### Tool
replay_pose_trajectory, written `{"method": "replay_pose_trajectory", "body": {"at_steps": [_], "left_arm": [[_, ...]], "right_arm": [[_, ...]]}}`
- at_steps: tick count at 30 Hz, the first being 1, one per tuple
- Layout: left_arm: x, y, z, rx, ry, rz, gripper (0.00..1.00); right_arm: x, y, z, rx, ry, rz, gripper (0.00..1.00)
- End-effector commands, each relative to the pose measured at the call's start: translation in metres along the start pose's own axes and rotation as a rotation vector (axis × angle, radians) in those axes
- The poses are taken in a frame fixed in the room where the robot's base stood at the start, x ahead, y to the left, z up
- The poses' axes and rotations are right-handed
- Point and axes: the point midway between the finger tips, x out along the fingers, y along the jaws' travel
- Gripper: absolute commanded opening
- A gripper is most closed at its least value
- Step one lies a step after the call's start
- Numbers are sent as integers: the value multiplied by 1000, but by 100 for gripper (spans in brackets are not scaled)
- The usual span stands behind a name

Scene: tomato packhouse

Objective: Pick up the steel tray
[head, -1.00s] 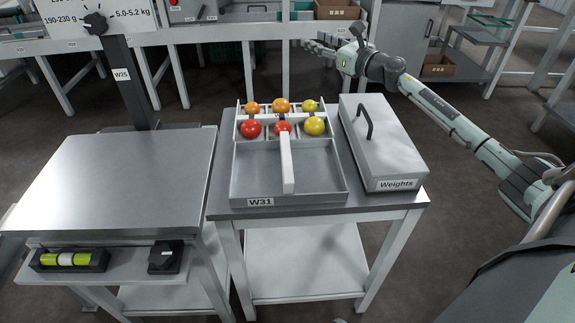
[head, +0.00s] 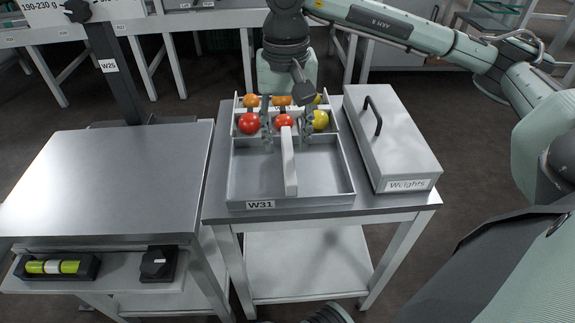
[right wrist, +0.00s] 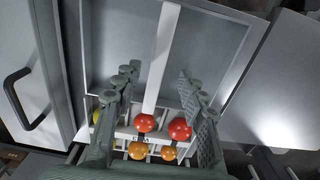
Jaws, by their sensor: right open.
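The steel tray (head: 238,188), labelled W31, sits on a small table and has a raised pale handle bar (head: 289,165) along its middle. Red, orange and yellow tomatoes rest in its far compartments; its near part is empty. My right gripper (head: 287,137) is open over the tray's far half, pointing down, with fingers on either side of the handle's line. In the right wrist view the handle (right wrist: 162,50) runs between the open fingers (right wrist: 157,80), with gaps on both sides. The gripper partly hides the far tomatoes. My left gripper is not in view.
A grey Weights box (head: 405,150) with a black handle stands close right of the tray. On the left is a bare steel-topped table (head: 105,180) with a dark post (head: 115,85) labelled W25 behind it.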

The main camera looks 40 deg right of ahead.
Motion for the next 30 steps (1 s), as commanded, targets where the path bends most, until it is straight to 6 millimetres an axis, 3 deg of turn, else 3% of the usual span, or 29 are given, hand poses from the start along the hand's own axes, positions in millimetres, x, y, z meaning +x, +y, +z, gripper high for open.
{"method": "replay_pose_trajectory", "body": {"at_steps": [9, 19, 28, 30], "left_arm": [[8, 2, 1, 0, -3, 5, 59], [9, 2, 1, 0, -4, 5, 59], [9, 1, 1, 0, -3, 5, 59], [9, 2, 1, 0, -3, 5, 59]], "right_arm": [[44, 4, -3, 2, -4, 0, 41], [50, 4, -4, 2, -1, -3, 40], [50, 3, -3, 2, -2, -4, 3], [50, 3, -3, 2, -2, -4, 0]]}}
